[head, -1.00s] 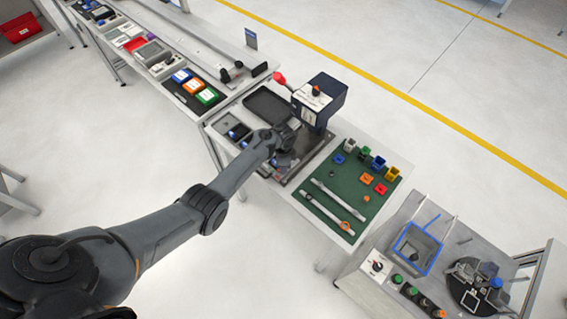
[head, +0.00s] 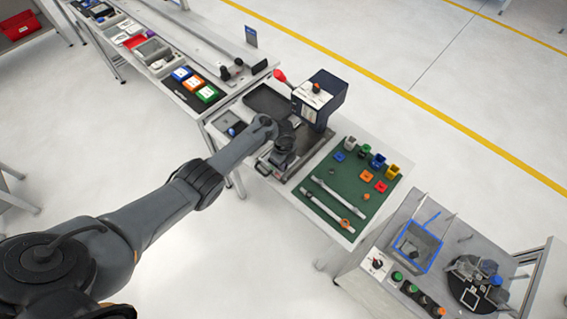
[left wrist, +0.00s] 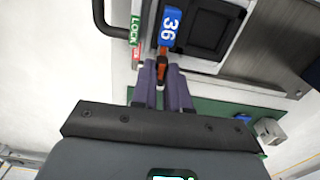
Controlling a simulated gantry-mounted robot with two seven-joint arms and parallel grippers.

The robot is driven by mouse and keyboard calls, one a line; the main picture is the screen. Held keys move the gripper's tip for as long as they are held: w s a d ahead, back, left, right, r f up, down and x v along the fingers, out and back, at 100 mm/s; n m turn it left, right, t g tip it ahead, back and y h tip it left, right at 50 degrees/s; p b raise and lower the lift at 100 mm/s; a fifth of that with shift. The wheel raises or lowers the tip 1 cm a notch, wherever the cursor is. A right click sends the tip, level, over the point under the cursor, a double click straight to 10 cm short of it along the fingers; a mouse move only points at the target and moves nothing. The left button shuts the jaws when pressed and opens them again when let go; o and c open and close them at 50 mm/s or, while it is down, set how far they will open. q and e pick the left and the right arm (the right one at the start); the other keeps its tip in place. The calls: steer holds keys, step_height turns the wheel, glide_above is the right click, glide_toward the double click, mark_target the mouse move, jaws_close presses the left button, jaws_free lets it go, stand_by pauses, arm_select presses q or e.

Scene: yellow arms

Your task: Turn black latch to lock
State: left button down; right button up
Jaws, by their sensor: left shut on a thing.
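My left gripper (left wrist: 162,66) points down at a grey-framed unit (left wrist: 233,55) on the bench. Its fingers are close together around a narrow black and orange piece (left wrist: 162,72), which appears to be the latch; most of it is hidden between them. A green LOCK label (left wrist: 134,30) and a small red label sit just left of the fingertips. A blue tag marked 36 (left wrist: 170,24) lies just beyond them. In the head view my left gripper (head: 279,163) is over the bench in front of a dark blue machine (head: 325,95); the latch is hidden there. My right gripper is not in view.
A green mat (head: 338,185) with small coloured blocks and two pale bars lies right of the gripper. A black tray (head: 267,100) is behind it. A black handle (left wrist: 103,20) stands at the unit's left edge in the left wrist view.

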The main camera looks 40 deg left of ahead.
arm_select(q)
steer(key=shift+m, duration=0.3)
steer(key=c, duration=1.4)
jaws_free()
steer(key=shift+r, duration=0.1)
step_height(320, 180, up, 11)
steer(key=p, duration=0.3)
steer(key=shift+f+p, duration=0.2)
steer(key=shift+p, duration=0.2)
